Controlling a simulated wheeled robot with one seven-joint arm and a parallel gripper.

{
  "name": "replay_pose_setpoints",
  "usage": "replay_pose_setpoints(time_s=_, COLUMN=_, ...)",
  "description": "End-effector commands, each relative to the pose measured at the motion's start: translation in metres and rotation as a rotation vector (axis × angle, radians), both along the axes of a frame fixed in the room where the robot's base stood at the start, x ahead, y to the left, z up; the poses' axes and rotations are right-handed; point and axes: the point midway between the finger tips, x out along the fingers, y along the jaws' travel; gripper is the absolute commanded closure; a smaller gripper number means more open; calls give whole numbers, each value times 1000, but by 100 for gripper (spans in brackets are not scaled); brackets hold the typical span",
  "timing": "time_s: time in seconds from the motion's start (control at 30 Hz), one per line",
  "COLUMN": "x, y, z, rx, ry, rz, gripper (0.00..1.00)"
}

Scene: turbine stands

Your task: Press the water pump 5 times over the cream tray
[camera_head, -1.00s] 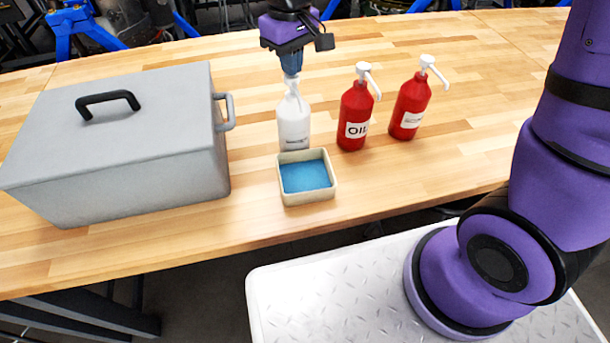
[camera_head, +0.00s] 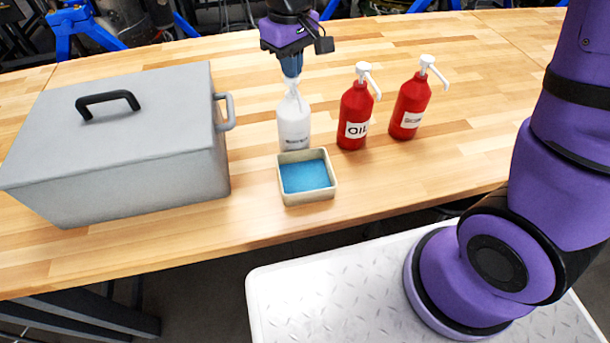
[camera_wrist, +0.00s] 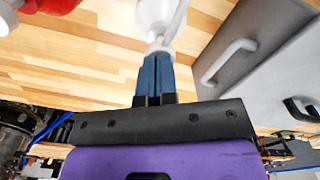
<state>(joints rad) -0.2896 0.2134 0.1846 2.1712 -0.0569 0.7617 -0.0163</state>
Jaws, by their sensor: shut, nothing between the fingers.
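The water pump is a white bottle (camera_head: 294,125) with a white pump head, standing upright just behind the cream tray. The cream tray (camera_head: 287,199) sits in front of it with blue inside its rim. My gripper (camera_head: 292,76) is shut with nothing between its blue fingers, directly above the bottle, its tips at the pump head. In the wrist view, the fingertips of my gripper (camera_wrist: 157,58) meet the white pump top, and the white bottle (camera_wrist: 158,12) extends beyond. I cannot tell how far the pump head is pressed down.
Two red pump bottles, one labelled OIL (camera_head: 355,118) and another (camera_head: 410,105), stand right of the white bottle. A large grey lidded box (camera_head: 130,140) with a black handle stands at the left. The wooden table (camera_head: 480,130) is clear at the right.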

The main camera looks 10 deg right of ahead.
Motion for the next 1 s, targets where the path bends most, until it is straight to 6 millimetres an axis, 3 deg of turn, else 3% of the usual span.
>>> replay_pose_setpoints(time_s=0.57, x=-1, y=0, z=-13, rx=-1, ry=1, rz=0, gripper=100)
replay_pose_setpoints(time_s=1.0, x=0, y=0, z=6, rx=1, ry=-1, rz=-1, gripper=100)
